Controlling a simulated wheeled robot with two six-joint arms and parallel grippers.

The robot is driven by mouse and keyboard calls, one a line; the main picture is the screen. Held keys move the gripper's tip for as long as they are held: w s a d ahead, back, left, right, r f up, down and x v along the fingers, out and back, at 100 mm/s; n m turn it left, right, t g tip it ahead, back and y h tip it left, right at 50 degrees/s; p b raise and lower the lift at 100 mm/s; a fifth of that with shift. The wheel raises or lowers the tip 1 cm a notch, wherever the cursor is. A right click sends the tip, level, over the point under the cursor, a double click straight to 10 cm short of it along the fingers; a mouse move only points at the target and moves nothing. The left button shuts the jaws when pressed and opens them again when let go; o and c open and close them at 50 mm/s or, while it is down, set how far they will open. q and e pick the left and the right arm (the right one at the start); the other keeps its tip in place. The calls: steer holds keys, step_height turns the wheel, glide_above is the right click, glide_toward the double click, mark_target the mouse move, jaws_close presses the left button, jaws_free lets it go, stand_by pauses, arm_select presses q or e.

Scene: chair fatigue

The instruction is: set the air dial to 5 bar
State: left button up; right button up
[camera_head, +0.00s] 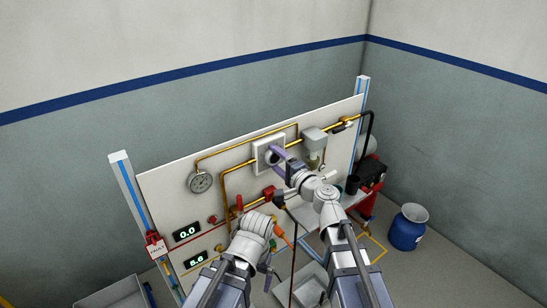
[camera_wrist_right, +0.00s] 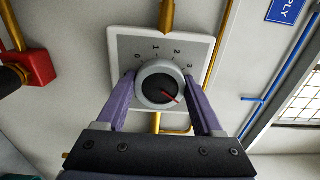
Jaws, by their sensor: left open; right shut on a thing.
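The air dial is a round grey knob with a dark face (camera_wrist_right: 160,88) on a pale square plate (camera_wrist_right: 128,45) with a numbered scale. Its red pointer aims to the lower right in the right wrist view. In the head view the dial plate (camera_head: 257,149) is on the upright panel. My right gripper (camera_wrist_right: 158,92) is shut on the knob, one purple finger at each side; in the head view it (camera_head: 278,156) partly covers the dial. My left gripper (camera_head: 270,271) is open, low in front of the panel and away from the dial.
A round gauge (camera_head: 200,181) is left of the dial. Two green readouts are lower left: the upper (camera_head: 187,232) reads 0.0, the lower (camera_head: 195,261) seems to read 5.6. Brass pipes (camera_head: 236,151) run around the dial. A blue drum (camera_head: 407,229) stands on the floor at right.

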steer(key=shift+s, duration=0.1)
steer(key=o, duration=1.4)
